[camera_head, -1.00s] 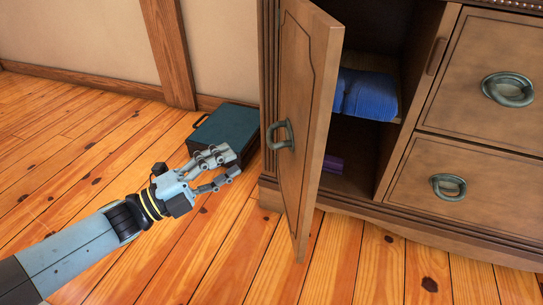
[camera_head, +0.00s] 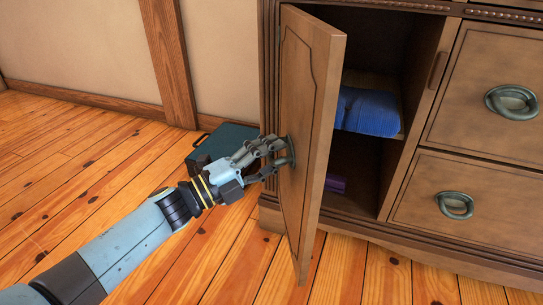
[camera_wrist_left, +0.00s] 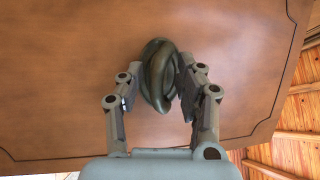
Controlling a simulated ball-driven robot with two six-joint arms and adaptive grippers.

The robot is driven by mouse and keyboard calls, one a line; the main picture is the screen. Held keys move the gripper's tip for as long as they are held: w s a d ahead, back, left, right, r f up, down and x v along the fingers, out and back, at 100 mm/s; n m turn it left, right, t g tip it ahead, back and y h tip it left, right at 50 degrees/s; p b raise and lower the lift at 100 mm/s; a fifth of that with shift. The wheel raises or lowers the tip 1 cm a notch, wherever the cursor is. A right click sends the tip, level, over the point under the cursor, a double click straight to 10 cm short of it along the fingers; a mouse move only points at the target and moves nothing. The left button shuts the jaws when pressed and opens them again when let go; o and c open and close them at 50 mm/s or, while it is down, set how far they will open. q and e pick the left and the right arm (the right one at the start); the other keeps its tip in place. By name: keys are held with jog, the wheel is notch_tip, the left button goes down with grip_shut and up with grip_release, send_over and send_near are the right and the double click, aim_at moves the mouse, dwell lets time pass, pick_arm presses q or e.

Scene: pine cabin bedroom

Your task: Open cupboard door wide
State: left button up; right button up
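The brown wooden cupboard door (camera_head: 308,110) stands part open, swung out from the cabinet, with its panelled front facing left. Its dark ring handle (camera_wrist_left: 158,75) shows in the left wrist view between the two fingers of my left gripper (camera_wrist_left: 155,92). The fingers stand apart on both sides of the ring; the right finger is close to it, and I cannot tell if it touches. In the head view my left gripper (camera_head: 278,157) is at the handle and mostly covers it. My right gripper is not in view.
Drawers (camera_head: 480,100) with ring handles are to the right. A dark teal case (camera_head: 222,142) lies on the floor behind my gripper. Floor at left is clear.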

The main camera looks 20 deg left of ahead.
pick_arm(q)
jog(key=c, duration=0.7)
jog(key=shift+s+f, duration=0.1)
grip_shut()
